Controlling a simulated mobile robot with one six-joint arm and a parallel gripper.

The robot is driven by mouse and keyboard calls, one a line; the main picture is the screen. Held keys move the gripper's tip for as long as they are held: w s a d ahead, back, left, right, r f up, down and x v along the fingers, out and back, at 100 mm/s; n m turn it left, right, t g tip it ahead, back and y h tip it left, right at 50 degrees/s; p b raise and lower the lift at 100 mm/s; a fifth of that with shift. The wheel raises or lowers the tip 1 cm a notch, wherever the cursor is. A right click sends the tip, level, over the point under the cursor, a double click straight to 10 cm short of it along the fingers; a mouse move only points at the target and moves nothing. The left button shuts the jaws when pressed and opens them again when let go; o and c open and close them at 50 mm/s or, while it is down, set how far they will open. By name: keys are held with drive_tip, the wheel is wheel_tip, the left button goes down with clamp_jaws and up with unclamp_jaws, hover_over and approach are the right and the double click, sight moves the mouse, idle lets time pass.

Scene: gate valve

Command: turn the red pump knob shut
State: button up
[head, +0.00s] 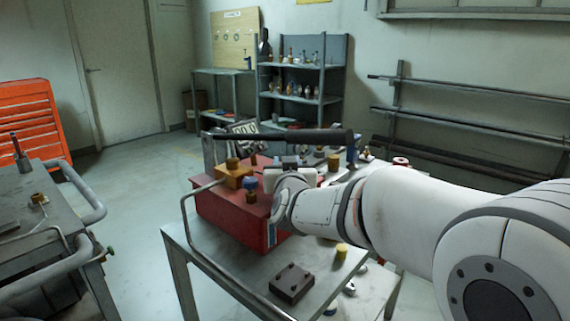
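A red pump box (222,207) stands on a grey table in the middle of the head view. A brass-yellow block (235,176) with a round top sits on it. A blue-topped knob (250,184) is at its front. No red knob on the pump can be made out; my arm may hide it. A small red round piece (400,161) shows farther right, behind my arm. My gripper (285,176) is at the pump's right side, close to the blue-topped knob. Its fingers are hard to see, and contact cannot be told.
A long black bar (278,135) runs across above the pump. A bent grey rail (188,222) edges the table (230,270). A dark block (292,283) and a yellow cylinder (341,251) lie in front. Another bench (30,240) is at left; floor between is clear.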

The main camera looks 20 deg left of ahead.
drive_tip(key=o, duration=0.4)
drive_tip(key=shift+s, duration=0.1)
drive_tip(key=p+v, duration=0.1)
drive_tip(key=v, duration=0.6)
drive_tip(key=shift+s, duration=0.3)
drive_tip(key=shift+d, duration=0.1)
